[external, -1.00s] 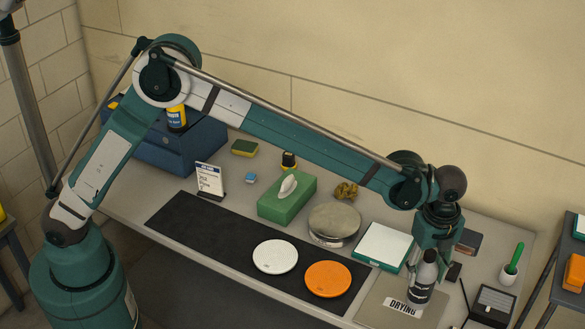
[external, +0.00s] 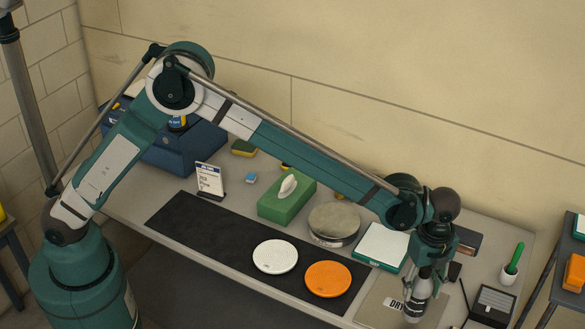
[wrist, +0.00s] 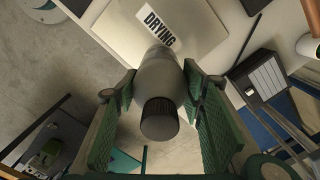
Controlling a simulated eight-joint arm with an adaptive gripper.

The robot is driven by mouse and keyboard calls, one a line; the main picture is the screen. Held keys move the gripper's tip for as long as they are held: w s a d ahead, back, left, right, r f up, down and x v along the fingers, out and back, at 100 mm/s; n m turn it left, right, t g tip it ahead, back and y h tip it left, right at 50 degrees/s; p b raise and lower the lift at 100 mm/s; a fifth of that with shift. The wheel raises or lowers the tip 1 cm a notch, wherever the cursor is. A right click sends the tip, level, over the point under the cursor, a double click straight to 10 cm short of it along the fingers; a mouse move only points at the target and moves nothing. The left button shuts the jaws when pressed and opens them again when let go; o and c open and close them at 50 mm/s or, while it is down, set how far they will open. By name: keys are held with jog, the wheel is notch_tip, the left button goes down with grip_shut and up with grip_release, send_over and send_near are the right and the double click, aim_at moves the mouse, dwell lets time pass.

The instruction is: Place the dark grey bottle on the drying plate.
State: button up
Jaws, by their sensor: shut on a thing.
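The dark grey bottle (external: 419,292) is upright at the right end of the bench, over the drying plate. It has a black cap and also shows in the wrist view (wrist: 160,85). My gripper (external: 426,272) is above and around its upper part, shut on it; in the wrist view the green finger pads (wrist: 160,110) flank it. The drying plate (external: 372,308) is a flat grey-beige square with a white label reading DRYING, partly covered by the bottle. I cannot tell whether the bottle's base touches the plate.
An orange disc (external: 328,279) and a white disc (external: 275,257) lie on a black mat (external: 200,226) to the left. A dark tray (external: 492,306) and a green-handled brush in a cup (external: 512,262) are to the right.

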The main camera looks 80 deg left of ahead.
aim_at(426, 269)
jog(key=shift+f, duration=1.95)
jog(key=o, duration=1.1)
notch_tip(426, 269, up, 12)
jog(key=shift+r, duration=0.15)
jog(key=shift+r, duration=0.1)
